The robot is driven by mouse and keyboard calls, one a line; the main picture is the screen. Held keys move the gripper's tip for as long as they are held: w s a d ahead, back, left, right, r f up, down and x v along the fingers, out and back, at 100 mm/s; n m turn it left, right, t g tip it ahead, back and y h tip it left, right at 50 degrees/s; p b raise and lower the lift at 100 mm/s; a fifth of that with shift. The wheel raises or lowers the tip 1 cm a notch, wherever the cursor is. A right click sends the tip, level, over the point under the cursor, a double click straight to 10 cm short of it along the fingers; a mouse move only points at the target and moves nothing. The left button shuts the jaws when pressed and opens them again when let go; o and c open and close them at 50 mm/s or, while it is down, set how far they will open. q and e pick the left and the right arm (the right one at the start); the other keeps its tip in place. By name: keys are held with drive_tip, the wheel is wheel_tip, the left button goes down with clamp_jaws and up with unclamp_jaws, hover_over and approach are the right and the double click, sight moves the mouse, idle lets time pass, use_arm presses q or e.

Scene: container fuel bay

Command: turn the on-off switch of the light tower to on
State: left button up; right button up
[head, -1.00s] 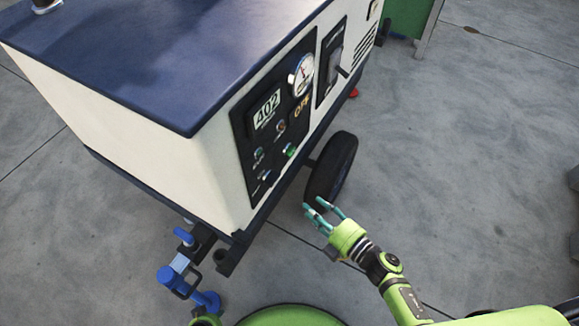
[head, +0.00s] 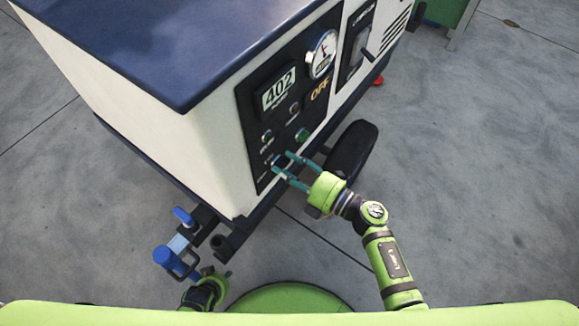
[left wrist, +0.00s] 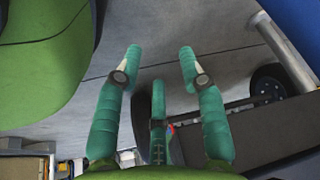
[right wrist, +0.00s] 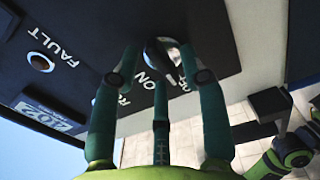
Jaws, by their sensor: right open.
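The light tower (head: 213,150) is a white cabinet with a dark blue lid, angled across the head view. The on-off switch (right wrist: 163,52) is a shiny knob beside an "ON" label, low on the panel. My right gripper (head: 284,164) is open at this low part of the panel. In the right wrist view its fingertips stand either side of the knob; contact cannot be told. My left gripper (left wrist: 160,58) is open and empty, low near the tower's hitch.
Blue hitch parts (head: 170,258) stick out at the tower's lower front. A black wheel (head: 352,150) stands just behind my right gripper. A "402" display (head: 278,91) and a round gauge (head: 322,54) sit higher up. The concrete floor (head: 480,190) at right is clear.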

clamp_jaws()
